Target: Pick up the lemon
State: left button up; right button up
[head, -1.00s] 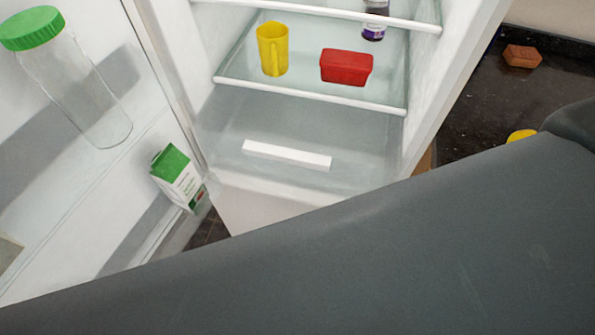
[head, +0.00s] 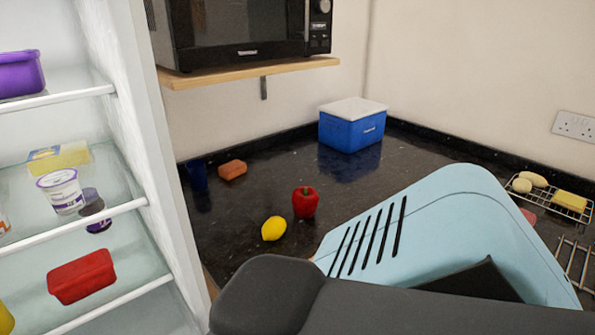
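The yellow lemon (head: 273,229) lies on the dark granite worktop (head: 240,205), left of and nearer than a red pepper (head: 305,203). It is in full view, and nothing is touching it. A dark grey arm link of mine crosses the bottom right of the head view, just below the lemon. Neither of my grippers shows in the head view, so I cannot see whether they are open or shut.
An open fridge with shelves (head: 70,220) stands at left. A blue cool box (head: 352,130), brown block (head: 232,170) and blue cup (head: 197,176) are farther back. A microwave (head: 240,30) sits above. A large pale blue slotted object (head: 440,225) stands at right; I cannot identify it.

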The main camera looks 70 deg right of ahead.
aim_at(273, 228)
jog(key=z, duration=1.95)
jog(key=l, duration=0.4)
